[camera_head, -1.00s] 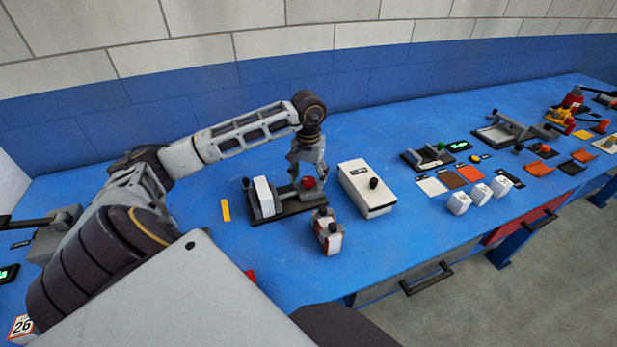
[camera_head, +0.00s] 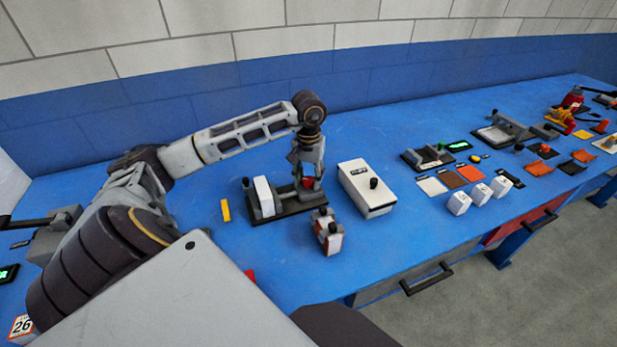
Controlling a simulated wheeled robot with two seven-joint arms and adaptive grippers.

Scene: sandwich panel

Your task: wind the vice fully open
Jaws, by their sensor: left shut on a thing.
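The vice (camera_head: 287,208) stands on the blue bench, on a dark base plate. A white block (camera_head: 264,196) sits at its left end, by a grey jaw. A red knob (camera_head: 308,182) is at its right end and is partly hidden behind the fingers. My left gripper (camera_head: 309,186) points down at the knob and is shut on it. My right gripper is not in view.
A white box with a black knob (camera_head: 368,188) stands right of the vice. A red and white object (camera_head: 327,231) stands just in front of it. A yellow strip (camera_head: 225,210) lies to its left. Several other fixtures fill the bench's right side.

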